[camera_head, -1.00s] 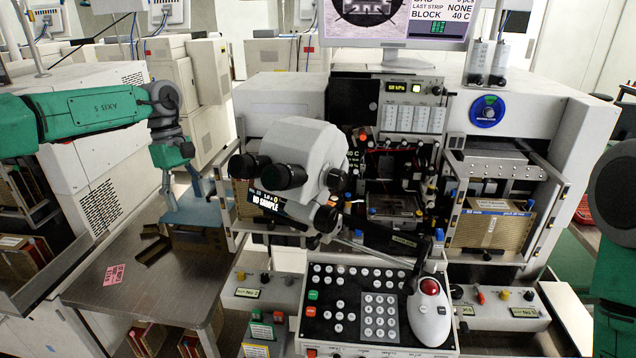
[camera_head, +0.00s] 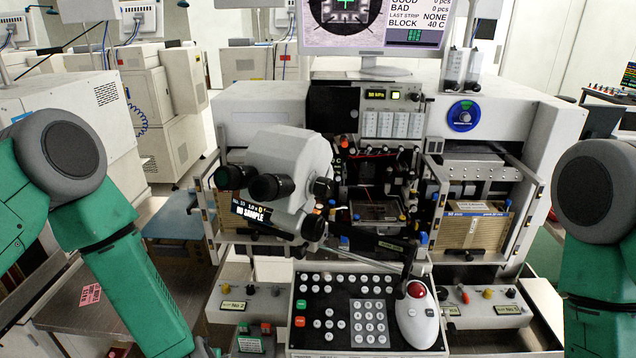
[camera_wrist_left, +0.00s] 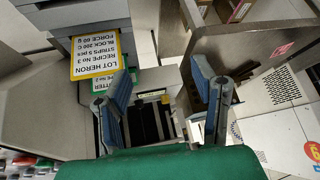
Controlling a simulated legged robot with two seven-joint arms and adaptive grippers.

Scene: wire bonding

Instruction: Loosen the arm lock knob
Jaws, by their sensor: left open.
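The microscope (camera_head: 275,165) stands in front of the bonding machine, with a black arm (camera_head: 372,242) running right from below its head. Dark round knobs show on its right side (camera_head: 322,187) and lower down (camera_head: 313,227). A blue knob (camera_head: 423,238) stands near the arm's right end. I cannot tell which of these is the arm lock knob. My left gripper (camera_wrist_left: 163,75) is open and empty in the left wrist view, above a part with dark slots. In the head view its fingers are out of sight. My right gripper is out of view; only my right arm shows.
The keypad console (camera_head: 342,312) with a red trackball (camera_head: 416,289) stands in front of the machine. Small control boxes flank it. A metal table (camera_head: 100,318) lies at left. A yellow-edged lot card (camera_wrist_left: 97,52) hangs in the wrist view.

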